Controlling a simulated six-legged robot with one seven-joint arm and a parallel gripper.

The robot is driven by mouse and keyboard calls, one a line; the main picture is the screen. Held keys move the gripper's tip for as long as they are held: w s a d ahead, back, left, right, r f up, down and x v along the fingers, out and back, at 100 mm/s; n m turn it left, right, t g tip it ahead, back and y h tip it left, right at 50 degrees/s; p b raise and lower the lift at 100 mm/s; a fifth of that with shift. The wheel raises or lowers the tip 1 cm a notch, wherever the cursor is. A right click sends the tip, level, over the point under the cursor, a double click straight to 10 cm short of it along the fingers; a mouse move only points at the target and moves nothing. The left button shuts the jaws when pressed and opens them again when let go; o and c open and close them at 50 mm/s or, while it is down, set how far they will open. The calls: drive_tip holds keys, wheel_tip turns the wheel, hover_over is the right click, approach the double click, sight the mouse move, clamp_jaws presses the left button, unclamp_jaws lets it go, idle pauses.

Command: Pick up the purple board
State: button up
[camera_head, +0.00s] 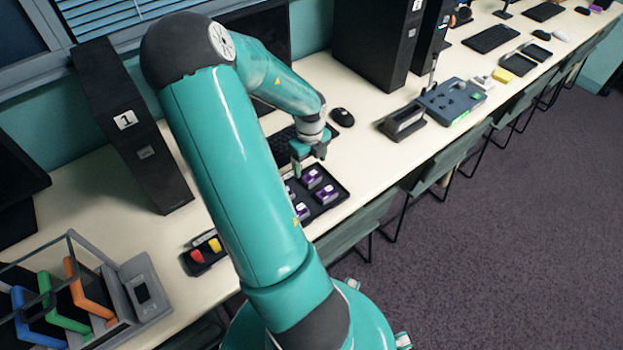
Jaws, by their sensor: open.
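Several small purple pieces, such as the one at the tray's right side (326,194), sit in a black tray (343,194) on the long desk. They look like blocks with pale marks, and I cannot tell whether any is the purple board. My gripper (309,163) is open and empty, pointing down above the back edge of the tray. Its fingers are apart from the purple pieces. My own arm hides the tray's left part. A small purple thing (596,9) lies at the far right end of the desk, too small to identify.
A grey rack (72,240) with blue, green and orange frames stands at lower left, near a small dark tray (205,257) with red and yellow pieces. A black tower (130,125), keyboard (280,146), mouse (342,117) and grey device (452,101) stand around. Chairs line the front edge.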

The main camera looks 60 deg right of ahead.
sight(311, 176)
drive_tip(key=f, duration=0.5)
drive_tip(key=shift+d+f, duration=0.3)
drive_tip(key=shift+f, duration=0.05)
drive_tip(key=shift+c, duration=0.5)
drive_tip(key=c, duration=1)
